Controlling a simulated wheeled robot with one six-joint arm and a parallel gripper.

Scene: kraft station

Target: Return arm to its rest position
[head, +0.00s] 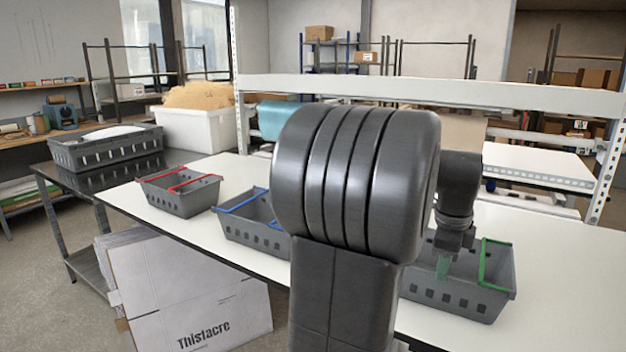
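My arm stands large and dark in the middle of the head view. Part of its far end shows to the right of the big joint, with my gripper (451,246) pointing down over the grey basket with green handles (470,299). The fingers are small and partly hidden against the basket, so I cannot tell whether they are open or shut, or whether they hold anything. A pale green patch (443,268) shows just below the gripper; I cannot tell what it is.
A grey basket with red handles (181,196) and one with blue handles (243,228) stand on the white table (560,270). A white beam (430,91) crosses behind. A cardboard box (190,295) stands below in front. The table's right part is clear.

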